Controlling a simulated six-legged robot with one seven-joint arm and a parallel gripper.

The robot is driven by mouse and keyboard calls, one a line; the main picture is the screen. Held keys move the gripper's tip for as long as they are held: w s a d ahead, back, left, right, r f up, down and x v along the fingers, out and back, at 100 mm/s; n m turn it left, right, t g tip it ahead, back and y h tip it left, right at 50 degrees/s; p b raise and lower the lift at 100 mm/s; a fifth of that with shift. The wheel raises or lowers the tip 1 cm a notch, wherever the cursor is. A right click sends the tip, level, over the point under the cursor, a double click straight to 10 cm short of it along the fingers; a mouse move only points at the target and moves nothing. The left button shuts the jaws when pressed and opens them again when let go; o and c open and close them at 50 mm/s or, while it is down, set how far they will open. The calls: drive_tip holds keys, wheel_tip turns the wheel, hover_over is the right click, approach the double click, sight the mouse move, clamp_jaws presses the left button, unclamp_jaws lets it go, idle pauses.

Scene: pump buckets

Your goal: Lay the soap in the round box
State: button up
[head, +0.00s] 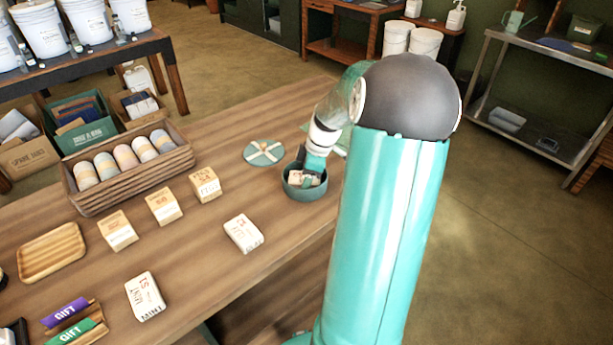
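The round box (304,190) is a dark teal open tub near the table's right edge. A pale wrapped soap (303,178) shows inside its rim. My gripper (311,172) reaches down into the box at the soap; its fingers are small and partly hidden, so I cannot tell whether they are closed on it. A round teal lid (264,153) with a pale ribbon cross lies just left of the box. Two more wrapped bars lie on the table, one in the middle (243,233) and one nearer the front (145,297).
Small cartons (163,206) stand in a row before a wooden crate (128,166) of wrapped rolls. A wooden tray (51,253) and gift cards (70,322) are at left. Table between the bars is clear.

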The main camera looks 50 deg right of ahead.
drive_tip(key=v, duration=1.2)
drive_tip(key=a+r+m+h, duration=0.1)
drive_tip(key=a+r+m, duration=0.15)
drive_tip(key=a, duration=0.75)
drive_tip(key=a+r+m+h, duration=0.1)
drive_tip(key=a+r, duration=0.2)
drive_tip(key=a, duration=0.7)
drive_tip(key=s+a+m+t, duration=0.1)
drive_tip(key=s+a, duration=0.3)
drive_tip(key=a, duration=0.4)
drive_tip(key=s+a+m+t, duration=0.2)
drive_tip(key=s+a, duration=0.3)
drive_tip(key=a, duration=0.3)
drive_tip(key=shift+a+m, duration=0.25)
drive_tip(key=shift+m, duration=0.4)
